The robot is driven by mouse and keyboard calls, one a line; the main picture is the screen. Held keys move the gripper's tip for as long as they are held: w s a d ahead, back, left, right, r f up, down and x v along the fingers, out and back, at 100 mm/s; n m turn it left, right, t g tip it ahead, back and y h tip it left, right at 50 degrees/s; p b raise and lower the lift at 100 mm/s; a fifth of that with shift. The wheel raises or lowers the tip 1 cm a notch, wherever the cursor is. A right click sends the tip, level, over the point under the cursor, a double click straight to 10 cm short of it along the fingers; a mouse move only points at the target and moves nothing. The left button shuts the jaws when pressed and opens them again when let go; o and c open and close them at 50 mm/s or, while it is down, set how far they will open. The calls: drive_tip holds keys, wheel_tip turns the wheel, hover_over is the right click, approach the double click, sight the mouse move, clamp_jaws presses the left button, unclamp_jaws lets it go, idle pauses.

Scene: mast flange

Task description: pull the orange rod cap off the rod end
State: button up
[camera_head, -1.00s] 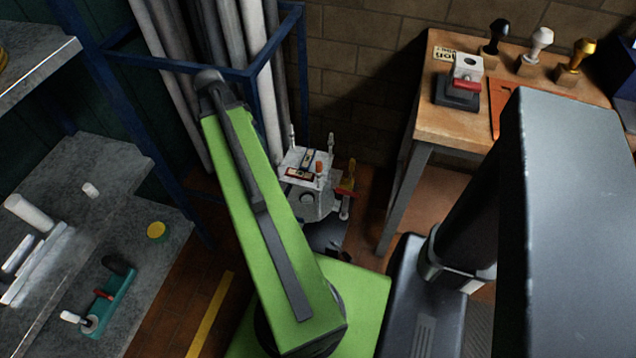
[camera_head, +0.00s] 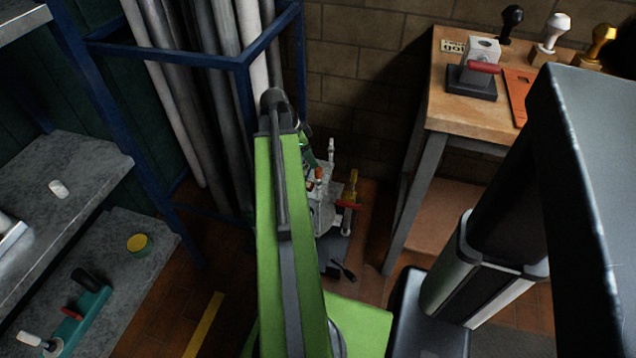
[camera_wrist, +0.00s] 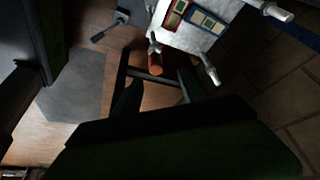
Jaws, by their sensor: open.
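The orange rod cap (camera_wrist: 155,64) sits on a rod end beside the white box-shaped fixture (camera_wrist: 197,28) in the wrist view. In the head view the cap (camera_head: 319,174) shows as a small orange spot by the fixture (camera_head: 325,208), partly covered by my arm. My gripper (camera_wrist: 160,84) is open, its two dark fingers apart in the wrist view. The cap appears just beyond the fingertips, between their lines; no contact is visible. The wrist picture is dark, so the exact gap cannot be told. In the head view my gripper is mostly hidden behind my green arm.
Other light posts stand on the fixture, one (camera_wrist: 211,73) close to the right finger. A wooden bench (camera_head: 450,110) stands right, a blue rack with pipes (camera_head: 245,62) behind left, and grey shelves (camera_head: 75,175) left.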

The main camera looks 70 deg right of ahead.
sight(318, 169)
drive_tip(key=shift+b+x, duration=0.35)
drive_tip(key=shift+x, duration=0.8)
drive_tip(key=b+x, duration=0.2)
drive_tip(key=a+b+x, duration=0.1)
drive_tip(key=b+x, duration=0.1)
drive_tip(key=shift+s+d+f+b, duration=0.1)
drive_tip(key=shift+s+f+b, duration=0.1)
drive_tip(key=shift+f+b, duration=0.25)
drive_tip(key=shift+s+d+f, duration=0.1)
drive_tip(key=shift+d+f, duration=0.05)
drive_tip(key=shift+f, duration=0.1)
drive_tip(key=shift+r, duration=0.2)
clamp_jaws()
